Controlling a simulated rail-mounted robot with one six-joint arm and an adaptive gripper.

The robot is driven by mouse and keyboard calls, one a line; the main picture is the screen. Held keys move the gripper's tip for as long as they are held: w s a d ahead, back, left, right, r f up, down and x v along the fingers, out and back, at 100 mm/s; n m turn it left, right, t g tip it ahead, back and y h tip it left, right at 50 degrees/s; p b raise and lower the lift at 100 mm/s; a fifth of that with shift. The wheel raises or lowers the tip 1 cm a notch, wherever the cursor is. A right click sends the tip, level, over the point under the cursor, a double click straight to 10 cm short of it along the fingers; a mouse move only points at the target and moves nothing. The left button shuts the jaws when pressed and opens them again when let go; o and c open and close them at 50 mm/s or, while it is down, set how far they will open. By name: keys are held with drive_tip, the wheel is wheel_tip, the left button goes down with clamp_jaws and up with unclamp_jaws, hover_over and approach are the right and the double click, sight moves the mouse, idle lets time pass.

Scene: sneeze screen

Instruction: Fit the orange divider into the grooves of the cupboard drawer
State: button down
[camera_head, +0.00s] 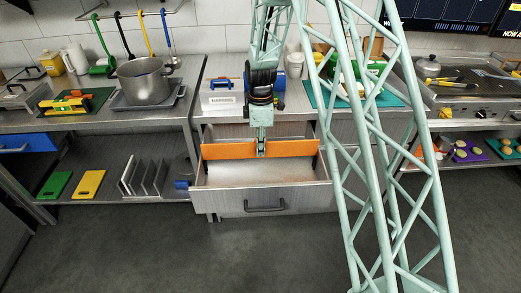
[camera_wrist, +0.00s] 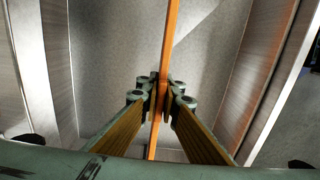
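The orange divider (camera_head: 222,151) stands across the open cupboard drawer (camera_head: 262,196) from left to right in the head view. My gripper (camera_head: 261,150) comes down from above and is shut on the divider near its middle. In the wrist view my gripper (camera_wrist: 161,96) pinches the thin top edge of the divider (camera_wrist: 171,35), with the drawer floor (camera_wrist: 115,45) below. The divider's ends are close to the drawer's side walls. I cannot tell whether its ends sit in the grooves or whether its lower edge touches the floor.
A steel pot (camera_head: 143,82) stands on the left counter, and upright plates (camera_head: 146,175) stand on the shelf below. The floor (camera_head: 190,250) in front is clear.

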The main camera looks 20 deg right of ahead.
drive_tip(key=b, duration=0.4)
hover_over(261, 170)
drive_tip(key=shift+a+f, duration=0.1)
drive_tip(key=shift+f, duration=3.55)
idle(2.0)
drive_tip(key=shift+r+p, duration=0.35)
idle(1.5)
